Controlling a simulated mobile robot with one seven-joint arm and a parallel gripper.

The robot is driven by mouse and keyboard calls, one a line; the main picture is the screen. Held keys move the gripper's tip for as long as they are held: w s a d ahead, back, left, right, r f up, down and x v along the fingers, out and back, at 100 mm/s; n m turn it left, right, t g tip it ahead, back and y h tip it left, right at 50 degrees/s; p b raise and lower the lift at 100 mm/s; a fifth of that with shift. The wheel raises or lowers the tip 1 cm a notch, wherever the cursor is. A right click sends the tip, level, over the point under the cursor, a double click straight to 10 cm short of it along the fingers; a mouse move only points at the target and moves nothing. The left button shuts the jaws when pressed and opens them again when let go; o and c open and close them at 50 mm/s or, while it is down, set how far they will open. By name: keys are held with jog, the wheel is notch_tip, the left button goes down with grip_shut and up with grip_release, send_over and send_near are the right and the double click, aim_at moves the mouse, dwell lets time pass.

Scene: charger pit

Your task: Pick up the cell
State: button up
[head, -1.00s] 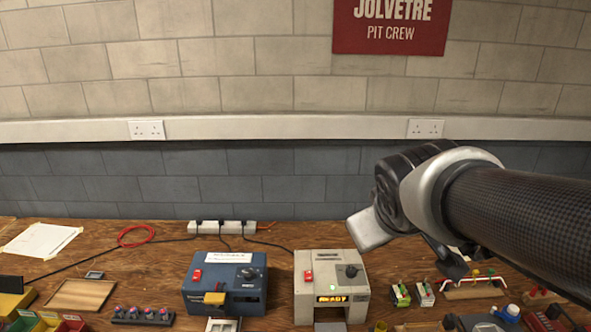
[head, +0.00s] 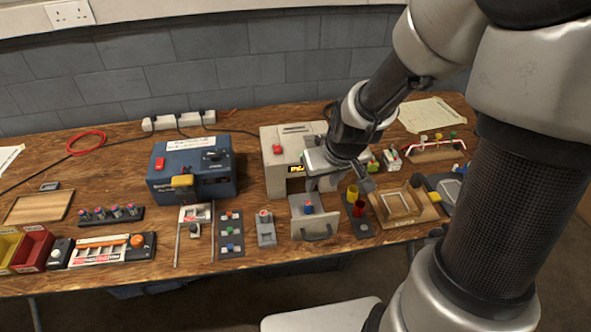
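A small cell (head: 308,207) with a blue body and a reddish top stands upright in the pulled-out drawer (head: 318,231) of the cream charger (head: 280,172). Which cell the task means cannot be told, as other small cells stand nearby. My gripper (head: 338,184) hangs in front of the charger, just above and to the right of the drawer cell. Its fingers look spread apart with nothing between them, and it does not appear to touch the cell. My gripper's wrist hides part of the charger's front.
A small grey holder (head: 265,237) stands left of the drawer. Yellow (head: 352,191) and red (head: 360,208) cups and a wooden tray (head: 425,211) stand right of it. A blue charger (head: 163,187) stands left.

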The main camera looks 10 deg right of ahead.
jog(key=b, duration=0.5)
send_over(309, 204)
jog(key=s, duration=0.2)
jog(key=f, duration=1)
jog(key=shift+d+f, duration=0.15)
jog(key=shift+d, duration=0.25)
jog(key=x, duration=0.1)
jog(key=b+x, duration=0.1)
jog(key=x, duration=0.3)
jog(key=shift+s+a, duration=0.1)
jog(key=shift+a, duration=0.15)
grip_shut()
